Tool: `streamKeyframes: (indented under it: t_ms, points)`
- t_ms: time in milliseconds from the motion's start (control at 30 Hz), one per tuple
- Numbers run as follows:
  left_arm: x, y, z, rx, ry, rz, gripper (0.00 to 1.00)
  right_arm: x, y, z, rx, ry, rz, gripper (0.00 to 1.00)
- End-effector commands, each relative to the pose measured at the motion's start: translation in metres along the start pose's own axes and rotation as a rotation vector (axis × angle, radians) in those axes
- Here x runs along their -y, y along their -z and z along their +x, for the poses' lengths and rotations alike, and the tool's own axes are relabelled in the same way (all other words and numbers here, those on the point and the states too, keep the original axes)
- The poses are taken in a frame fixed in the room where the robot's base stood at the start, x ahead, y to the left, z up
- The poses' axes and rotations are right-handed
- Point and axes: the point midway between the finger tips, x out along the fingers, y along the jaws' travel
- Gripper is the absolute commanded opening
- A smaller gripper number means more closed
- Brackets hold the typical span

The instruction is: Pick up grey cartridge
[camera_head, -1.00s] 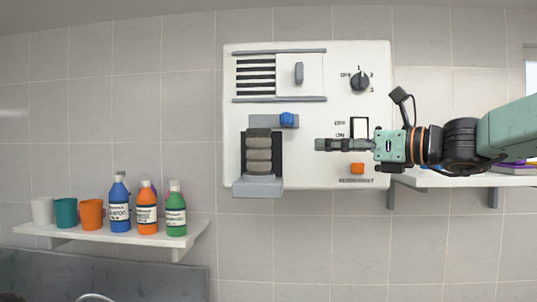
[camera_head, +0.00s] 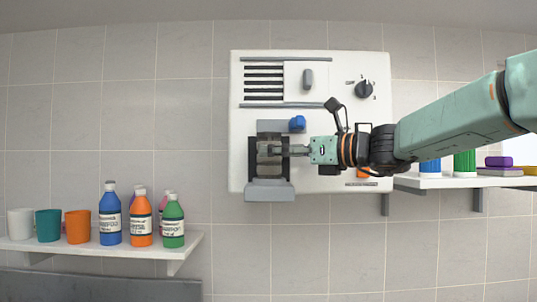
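The grey cartridge (camera_head: 268,168) is a ribbed grey block standing in a dark slot at the lower left of the white wall panel (camera_head: 340,92). A grey ledge (camera_head: 269,190) sits below it and a blue knob (camera_head: 297,123) at its upper right. My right gripper (camera_head: 284,150) reaches in from the right, with its fingers at the cartridge's upper middle, covering part of it. I cannot tell whether the fingers are closed on it. My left gripper is not in view.
A shelf (camera_head: 120,248) at left holds cups and bottles. Another shelf (camera_head: 470,182) at right, behind my arm, holds bottles and stacked items. The panel has a dial (camera_head: 364,89), a sliding cover with a handle (camera_head: 307,78), and an orange button (camera_head: 362,173) partly hidden by my arm.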

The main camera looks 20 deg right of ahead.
Motion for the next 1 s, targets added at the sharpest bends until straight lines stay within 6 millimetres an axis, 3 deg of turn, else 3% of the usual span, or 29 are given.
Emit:
streamKeyframes:
  t_ms: [133, 367, 1000]
  points:
    - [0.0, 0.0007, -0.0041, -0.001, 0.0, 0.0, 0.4, 0.0004, -0.001, 0.0104, 0.0, 0.0, 0.0, 0.78]
    - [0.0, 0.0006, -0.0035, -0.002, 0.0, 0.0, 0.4, 0.0001, -0.0005, 0.0117, 0.001, 0.0, 0.0, 0.78]
    - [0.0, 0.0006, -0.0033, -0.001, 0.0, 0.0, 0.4, -0.0016, 0.0012, 0.0146, -0.002, 0.0, 0.0, 0.25]
